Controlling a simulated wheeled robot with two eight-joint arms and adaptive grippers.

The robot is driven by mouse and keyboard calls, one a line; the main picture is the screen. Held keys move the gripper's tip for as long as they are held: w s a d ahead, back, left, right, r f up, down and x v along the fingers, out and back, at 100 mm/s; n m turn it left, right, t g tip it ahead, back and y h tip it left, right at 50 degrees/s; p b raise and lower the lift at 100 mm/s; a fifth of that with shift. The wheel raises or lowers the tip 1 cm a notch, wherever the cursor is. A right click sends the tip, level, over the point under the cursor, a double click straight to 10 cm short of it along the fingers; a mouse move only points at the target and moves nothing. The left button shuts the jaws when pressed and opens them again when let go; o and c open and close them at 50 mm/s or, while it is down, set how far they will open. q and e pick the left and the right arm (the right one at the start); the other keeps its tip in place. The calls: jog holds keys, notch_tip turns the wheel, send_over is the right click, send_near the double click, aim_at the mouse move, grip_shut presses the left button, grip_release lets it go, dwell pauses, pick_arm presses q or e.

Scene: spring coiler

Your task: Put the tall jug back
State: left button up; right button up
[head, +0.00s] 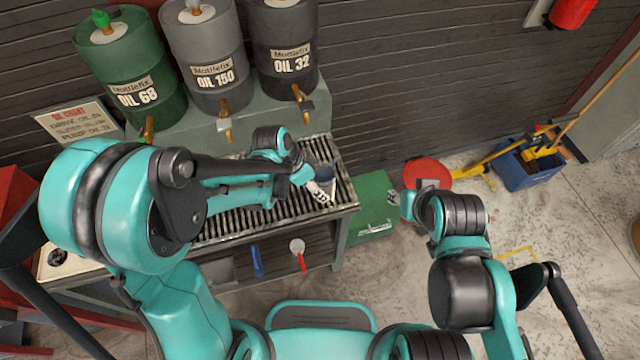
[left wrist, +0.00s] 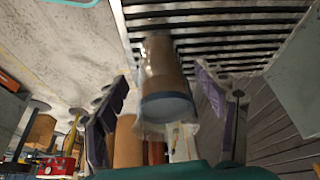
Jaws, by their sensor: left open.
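The jug (head: 326,174), clear-walled with a dark bluish part, stands near the right end of the slatted grate (head: 262,224). In the left wrist view the jug (left wrist: 163,75) looks brownish with a blue-grey band, over the grate bars. My left gripper (head: 318,190) is beside the jug in the head view. In the left wrist view its two dark finger pads (left wrist: 160,82) are apart, with the jug between them; I see no clear contact. My right gripper (head: 408,204) is off to the right, away from the bench; its fingers are too unclear to read.
Three oil drums, green (head: 132,70), grey (head: 205,55) and black (head: 285,50), stand behind the grate with taps facing it. A green box (head: 374,208) stands right of the bench. A red round-topped object (head: 427,172) and blue mop bucket (head: 528,178) are farther right.

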pick_arm(q)
jog(key=s+a+r+n+t+y+p, duration=0.1)
jog(key=s+a+r+n+t+y, duration=0.1)
jog(key=s+a+r+n, duration=0.3)
jog(key=s+a+r+n+t+y+p, duration=0.1)
jog(key=s+a+r+n+t+y, duration=0.1)
jog(key=s+a+r+n, duration=0.4)
jog(key=a+r+n+t, duration=0.1)
jog(key=a+r, duration=0.3)
jog(key=r, duration=0.1)
jog(key=shift+a+r+n, duration=0.25)
jog(key=shift+r+n, duration=0.05)
jog(key=shift+r, duration=0.05)
jog(key=shift+s, duration=0.1)
notch_tip(320, 180, down, 4)
jog(key=b, duration=0.4)
jog(key=shift+f, duration=0.1)
